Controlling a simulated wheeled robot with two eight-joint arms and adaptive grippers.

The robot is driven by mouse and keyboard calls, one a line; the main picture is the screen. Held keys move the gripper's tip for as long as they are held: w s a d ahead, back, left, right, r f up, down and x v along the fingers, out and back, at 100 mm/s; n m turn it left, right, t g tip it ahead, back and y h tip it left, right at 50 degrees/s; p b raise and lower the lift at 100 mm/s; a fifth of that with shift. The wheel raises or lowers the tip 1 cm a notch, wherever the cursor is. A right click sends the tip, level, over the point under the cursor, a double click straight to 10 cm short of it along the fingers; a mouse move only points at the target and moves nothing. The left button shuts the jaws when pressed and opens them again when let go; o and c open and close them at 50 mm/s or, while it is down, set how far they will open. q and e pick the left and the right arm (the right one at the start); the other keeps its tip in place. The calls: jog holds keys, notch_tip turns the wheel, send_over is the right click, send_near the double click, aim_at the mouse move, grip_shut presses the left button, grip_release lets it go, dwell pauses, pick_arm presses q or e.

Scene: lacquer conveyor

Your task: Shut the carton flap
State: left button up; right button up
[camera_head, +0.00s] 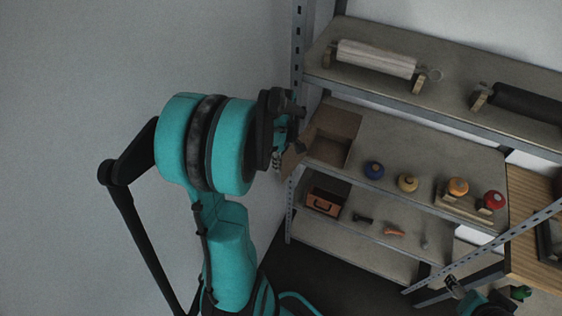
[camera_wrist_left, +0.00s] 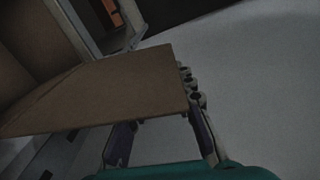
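The open brown carton (camera_head: 345,122) sits at the left end of the middle shelf. Its flap (camera_head: 293,161) hangs out past the shelf's left end. In the left wrist view the flap (camera_wrist_left: 110,92) is a broad brown panel crossing in front of my left gripper's fingers. My left gripper (camera_head: 283,148) is close beside the flap and the carton's left side. The flap hides part of the fingers, including one tip, so their gap and any contact are unclear. My right gripper (camera_head: 456,287) is small at the lower right, away from the carton.
Blue (camera_head: 374,169) and yellow (camera_head: 407,183) knobbed items stand right of the carton, with orange (camera_head: 458,187) and red (camera_head: 494,200) ones beyond. Rollers (camera_head: 376,59) lie on the upper shelf. A metal post (camera_head: 297,60) rises behind the left gripper. A toolbox (camera_head: 322,203) sits below.

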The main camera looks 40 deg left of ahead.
pick_arm(q)
grip_shut()
jog(key=shift+d, duration=0.15)
jog(key=shift+w+d+n, duration=0.1)
jog(key=shift+d+n, duration=0.7)
jog(key=w+d+n+b, duration=0.1)
jog(key=w+d+n, duration=0.6)
jog(key=w+d, duration=0.3)
jog(key=shift+d+n+b, duration=0.35)
jog(key=shift+n, duration=0.05)
jog(key=shift+w, duration=0.15)
